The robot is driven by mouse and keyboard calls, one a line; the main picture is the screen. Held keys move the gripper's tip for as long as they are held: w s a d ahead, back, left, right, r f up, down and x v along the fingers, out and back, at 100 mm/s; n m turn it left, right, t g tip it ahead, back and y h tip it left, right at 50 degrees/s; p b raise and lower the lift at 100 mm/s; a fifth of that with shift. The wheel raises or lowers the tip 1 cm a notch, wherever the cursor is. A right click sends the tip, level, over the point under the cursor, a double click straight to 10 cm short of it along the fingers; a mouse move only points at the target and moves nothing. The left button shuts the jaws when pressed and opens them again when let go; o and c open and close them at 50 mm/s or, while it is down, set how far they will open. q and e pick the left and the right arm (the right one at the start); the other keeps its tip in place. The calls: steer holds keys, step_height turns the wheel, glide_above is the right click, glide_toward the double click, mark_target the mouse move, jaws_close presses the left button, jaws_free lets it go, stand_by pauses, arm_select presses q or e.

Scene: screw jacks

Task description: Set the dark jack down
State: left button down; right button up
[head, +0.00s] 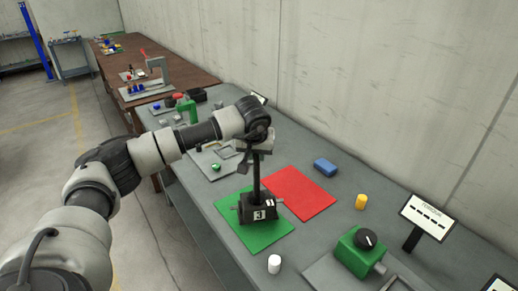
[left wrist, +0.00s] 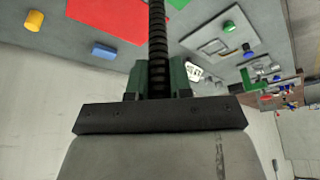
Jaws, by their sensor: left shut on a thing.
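The dark jack (head: 258,208) is upright, its black base over the right part of the green mat (head: 248,239), close to the red mat (head: 300,192). I cannot tell whether its base touches the mat. My left gripper (head: 257,148) is shut on the upper part of its tall screw. In the left wrist view the threaded screw (left wrist: 157,35) runs up between the fingers of the gripper (left wrist: 157,75); the jack's base is out of that view. The red mat (left wrist: 105,15) shows there too, bare. My right gripper is not in view.
A blue block (head: 325,167), a yellow cylinder (head: 360,202) and a white cylinder (head: 274,264) stand around the mats. A green device with a black knob (head: 362,250) and a sign (head: 427,214) are at the right. The wall borders the grey table's back.

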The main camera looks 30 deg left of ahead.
arm_select(q)
step_height(320, 180, down, 2)
steer(key=shift+w+p, duration=0.1)
steer(key=shift+p, duration=0.6)
steer(key=shift+f, duration=0.3)
steer(key=c, duration=1.5)
jaws_free()
steer(key=shift+f, duration=0.4)
steer(key=o, duration=0.5)
steer(key=shift+s+d+r, duration=0.1)
steer(key=shift+s+d, duration=0.05)
steer(key=shift+s, duration=0.15)
steer(key=shift+r, duration=0.1)
steer(key=shift+s+r+b, duration=0.1)
steer(key=shift+r+b, duration=0.25)
steer(key=shift+b, duration=0.05)
steer(key=b, duration=0.4)
glide_toward(257, 163)
steer(key=shift+r, duration=0.55)
